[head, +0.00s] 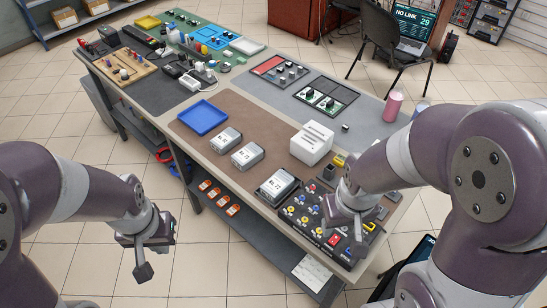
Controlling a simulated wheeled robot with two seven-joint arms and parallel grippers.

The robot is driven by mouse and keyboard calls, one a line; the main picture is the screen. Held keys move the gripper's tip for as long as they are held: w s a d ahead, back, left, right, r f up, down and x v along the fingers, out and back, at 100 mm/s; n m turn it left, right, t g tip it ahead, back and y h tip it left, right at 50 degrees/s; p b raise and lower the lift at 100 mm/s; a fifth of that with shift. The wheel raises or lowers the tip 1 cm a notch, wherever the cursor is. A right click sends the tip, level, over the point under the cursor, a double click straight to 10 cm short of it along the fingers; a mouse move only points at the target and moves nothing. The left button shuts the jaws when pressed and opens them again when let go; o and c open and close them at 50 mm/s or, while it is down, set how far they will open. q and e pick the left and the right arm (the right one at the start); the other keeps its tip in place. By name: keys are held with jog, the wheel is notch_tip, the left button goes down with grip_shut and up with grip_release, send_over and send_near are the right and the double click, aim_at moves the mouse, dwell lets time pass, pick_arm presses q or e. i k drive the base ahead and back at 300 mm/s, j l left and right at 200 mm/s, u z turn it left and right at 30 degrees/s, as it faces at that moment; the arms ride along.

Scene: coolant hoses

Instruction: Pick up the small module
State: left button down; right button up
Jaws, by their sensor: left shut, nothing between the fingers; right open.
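Two light-grey modules with dark labels, a left one (225,140) and a right one (248,156), lie on the brown mat left of the table's middle. A larger light-grey module (279,184) sits in a dark holder at the front edge. I cannot tell for sure which one is the small module. My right gripper (347,222) is open above the dark panel (305,217) with coloured fittings, right of the modules and apart from them; its fingers are partly hidden. My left gripper (143,268) is shut and empty, off the table's front side over the floor.
A blue tray (203,117) and a white slotted box (312,143) stand on the mat. A pink cylinder (393,106) stands at the right. Switch panels (326,95) lie behind. The brown mat (255,115) is bare between tray and white box. Orange items lie on the lower shelf.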

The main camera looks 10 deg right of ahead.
aim_at(275, 188)
jog(key=i+j, duration=0.85)
jog(key=i+j+z, duration=0.1)
jog(key=z, duration=0.35)
jog(key=i+j+z, duration=0.1)
jog(key=j+z, duration=0.15)
jog(key=z, duration=0.25)
jog(key=j+z, duration=0.2)
jog(key=z, duration=0.25)
jog(key=j+z, duration=0.3)
jog(key=z, duration=0.2)
jog(key=j+z, duration=0.25)
jog(key=z, duration=1.15)
